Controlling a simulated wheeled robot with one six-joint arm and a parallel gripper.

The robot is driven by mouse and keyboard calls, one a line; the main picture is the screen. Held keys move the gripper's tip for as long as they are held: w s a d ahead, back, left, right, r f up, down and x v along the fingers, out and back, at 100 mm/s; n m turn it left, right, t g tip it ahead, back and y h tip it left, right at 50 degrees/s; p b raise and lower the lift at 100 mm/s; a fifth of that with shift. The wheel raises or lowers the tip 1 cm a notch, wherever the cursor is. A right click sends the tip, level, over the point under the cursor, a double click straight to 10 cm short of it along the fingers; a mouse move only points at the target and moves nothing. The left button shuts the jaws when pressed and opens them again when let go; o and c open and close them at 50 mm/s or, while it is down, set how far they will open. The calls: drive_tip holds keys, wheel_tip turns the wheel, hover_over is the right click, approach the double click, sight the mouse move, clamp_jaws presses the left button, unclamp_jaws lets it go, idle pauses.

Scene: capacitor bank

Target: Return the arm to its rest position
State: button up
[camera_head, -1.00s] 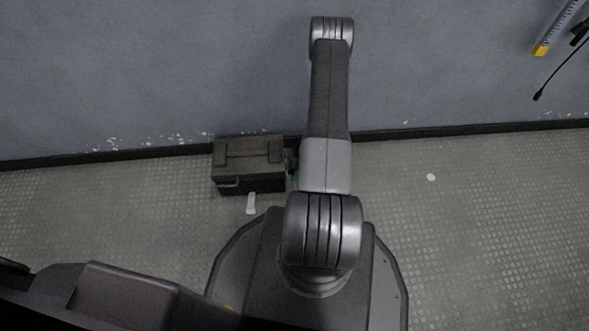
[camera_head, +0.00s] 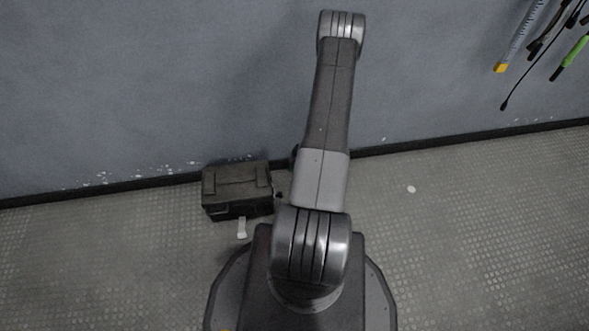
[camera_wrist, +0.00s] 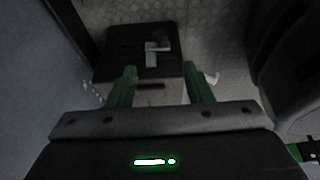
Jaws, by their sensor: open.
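My arm (camera_head: 332,110) rises from its base in the head view, with its upper link reaching up in front of the grey wall. My gripper is hidden in the head view. In the wrist view my gripper (camera_wrist: 160,85) shows two green fingers, spread apart with nothing between them. Beyond the fingers is a dark box (camera_wrist: 125,42) with a pale handle-like piece on it.
A dark toolbox (camera_head: 237,190) stands on the floor against the wall, left of my arm. A small pale object (camera_head: 242,228) lies in front of it. Several tools, one green (camera_head: 570,58), hang at the upper right. The floor at right is mostly clear.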

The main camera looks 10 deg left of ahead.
drive_tip(key=shift+d+r, duration=0.1)
drive_tip(key=shift+r, duration=0.15)
drive_tip(key=shift+f, duration=0.1)
idle(0.3)
drive_tip(key=b+x, duration=0.6)
drive_tip(key=x, duration=0.7)
drive_tip(key=shift+s+f+b, duration=0.1)
drive_tip(key=shift+f+b, duration=0.25)
drive_tip(key=shift+a, duration=0.3)
drive_tip(key=shift+w+b, duration=0.45)
drive_tip(key=shift+w, duration=0.1)
drive_tip(key=shift+r, duration=0.1)
